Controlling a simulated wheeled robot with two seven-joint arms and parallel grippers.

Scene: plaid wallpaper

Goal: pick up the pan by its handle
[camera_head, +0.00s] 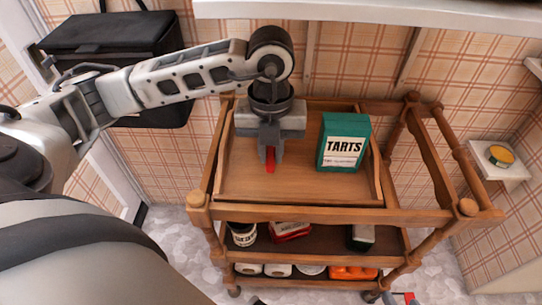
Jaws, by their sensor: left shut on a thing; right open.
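My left gripper (270,160) reaches down over the top tray of a wooden cart, left of the middle. Its fingers are shut on a small red thing (270,167), of which only a narrow strip shows between and below the fingertips. I cannot tell whether this red thing is part of the pan's handle. I cannot make out a pan body anywhere in the view.
A green TARTS box (343,142) stands on the wooden cart (300,193), right of my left gripper. Lower shelves hold a can (243,235), a red box (290,229) and other goods. A wall shelf (497,172) holds a yellow-topped tin. A black bag hangs at left.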

